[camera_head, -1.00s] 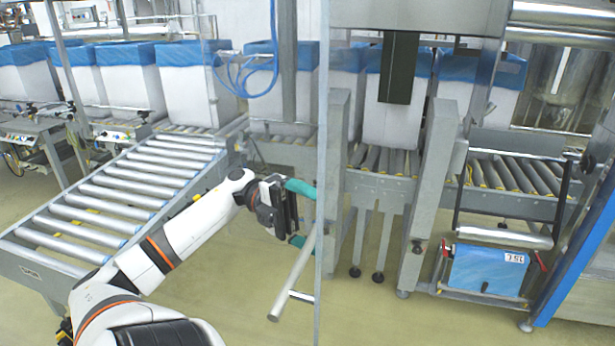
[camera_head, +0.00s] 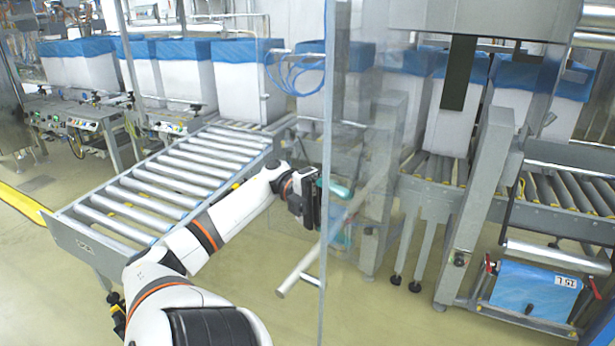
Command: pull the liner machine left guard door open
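The guard door is a clear panel (camera_head: 347,120) with a thin upright edge, standing in front of the liner machine. I see the machine's grey posts and rollers through it. A slanted metal handle bar (camera_head: 297,272) shows at the door's edge and continues behind the clear panel. My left gripper (camera_head: 341,213) is at the door edge beside the bar. Its teal fingertips are spread apart above and below the bar and are seen through the panel. Whether they touch the bar cannot be told. My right gripper is not in view.
A roller conveyor (camera_head: 170,180) lies to the left of my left arm. Blue-lined white boxes (camera_head: 240,90) stand along the back. A blue film roll on a frame (camera_head: 533,290) is at the lower right. The floor below the door is clear.

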